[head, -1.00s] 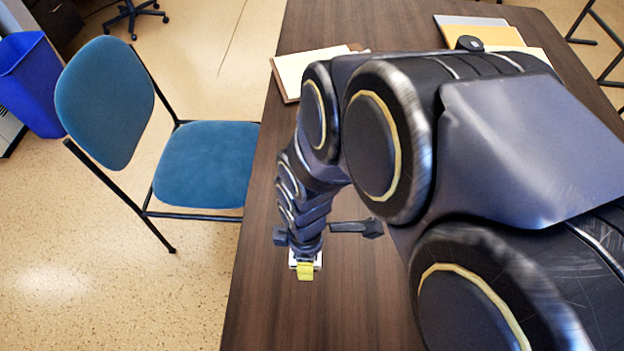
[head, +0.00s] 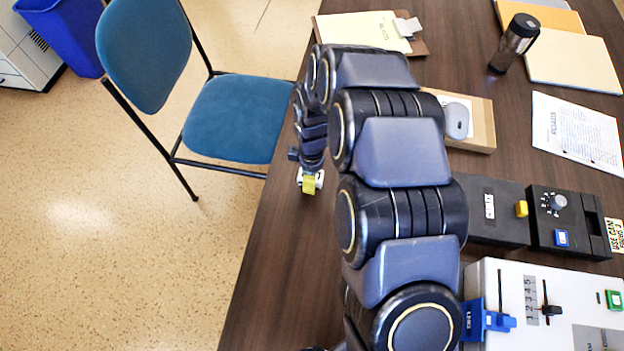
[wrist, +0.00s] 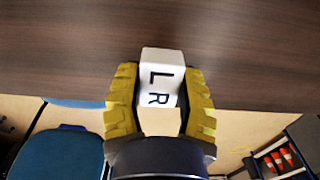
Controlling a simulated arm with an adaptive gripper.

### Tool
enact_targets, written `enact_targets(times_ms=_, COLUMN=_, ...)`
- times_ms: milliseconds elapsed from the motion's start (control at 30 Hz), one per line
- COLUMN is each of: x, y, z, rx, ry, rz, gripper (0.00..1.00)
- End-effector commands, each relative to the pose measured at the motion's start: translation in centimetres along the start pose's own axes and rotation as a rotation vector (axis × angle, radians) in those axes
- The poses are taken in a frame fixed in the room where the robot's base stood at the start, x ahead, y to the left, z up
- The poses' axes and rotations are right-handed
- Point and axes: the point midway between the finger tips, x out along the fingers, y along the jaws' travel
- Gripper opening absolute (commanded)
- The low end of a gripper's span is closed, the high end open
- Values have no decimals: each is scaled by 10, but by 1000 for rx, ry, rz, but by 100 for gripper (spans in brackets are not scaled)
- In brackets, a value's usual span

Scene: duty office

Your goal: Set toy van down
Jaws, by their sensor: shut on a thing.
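My gripper (head: 311,183) is over the dark wooden table (head: 270,290), near its left edge by the chair. Its yellow-padded fingers are shut on a small white block-like thing (wrist: 161,72), with black letters L and R on the face seen in the wrist view. Only small white parts of it show beside the fingers in the head view. I cannot tell from these views whether it is the toy van. Whether it touches the table is also unclear.
A blue chair (head: 235,118) stands against the table's left side. A clipboard (head: 360,30), a travel mug (head: 515,43), papers (head: 577,130), a black control box (head: 565,220) and a white switch box (head: 560,290) lie behind and right. The table front left is bare.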

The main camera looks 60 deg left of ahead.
Motion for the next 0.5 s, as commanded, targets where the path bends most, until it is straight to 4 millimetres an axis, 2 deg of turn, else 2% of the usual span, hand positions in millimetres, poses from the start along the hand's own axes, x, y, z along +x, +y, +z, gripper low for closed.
enact_targets(times_ms=167, x=27, y=-2, z=1, rx=-1, ry=-4, rz=-7, gripper=5)
enact_targets(times_ms=500, x=30, y=-1, z=0, rx=0, ry=-1, rz=-2, gripper=5)
